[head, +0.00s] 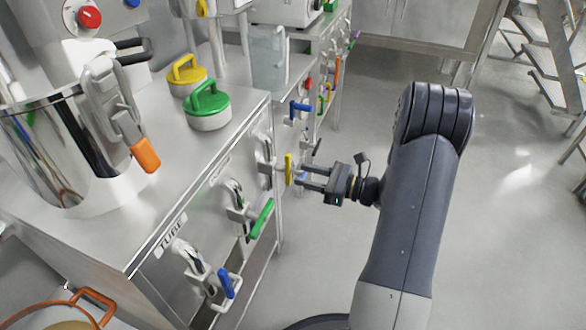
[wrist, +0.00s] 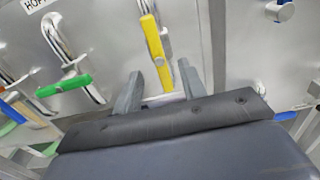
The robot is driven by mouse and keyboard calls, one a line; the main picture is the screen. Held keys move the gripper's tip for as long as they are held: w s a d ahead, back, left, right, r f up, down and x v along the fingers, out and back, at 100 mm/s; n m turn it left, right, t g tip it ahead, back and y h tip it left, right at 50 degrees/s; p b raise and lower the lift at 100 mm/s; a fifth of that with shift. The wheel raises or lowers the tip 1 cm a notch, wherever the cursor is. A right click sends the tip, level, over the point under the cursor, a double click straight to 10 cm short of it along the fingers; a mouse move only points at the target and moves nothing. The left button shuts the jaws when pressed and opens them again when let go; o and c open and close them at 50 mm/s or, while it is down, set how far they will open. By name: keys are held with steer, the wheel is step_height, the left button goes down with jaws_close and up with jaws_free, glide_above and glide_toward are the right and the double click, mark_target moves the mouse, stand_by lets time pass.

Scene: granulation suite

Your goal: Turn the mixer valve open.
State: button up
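A row of valves with coloured handles runs along the steel cabinet front. No readable label names the mixer valve. The yellow valve handle (head: 288,168) stands roughly upright, right in front of my gripper (head: 309,178). In the wrist view, the yellow handle (wrist: 155,45) runs down toward the gap between the two fingers of my gripper (wrist: 158,72). The fingers are apart, with a visible gap on both sides of the handle. They seem not to touch it. Its depth between the fingers is unclear.
A green handle (head: 262,218) and a blue handle (head: 226,283) are on nearer valves; another blue handle (head: 300,108) is farther along. Yellow-handled (head: 186,75) and green-handled lids (head: 208,105) stand on the cabinet top (head: 150,215). Open floor (head: 500,220) lies to the right.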

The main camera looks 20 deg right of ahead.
mark_target(290, 171)
steer(key=v, duration=0.5)
steer(key=shift+s+d+p, duration=0.1)
steer(key=shift+p, duration=0.3)
steer(key=b+x, duration=0.2)
steer(key=x, duration=0.8)
steer(key=shift+w+a, duration=0.3)
steer(key=shift+a, duration=0.1)
steer(key=shift+d, duration=0.1)
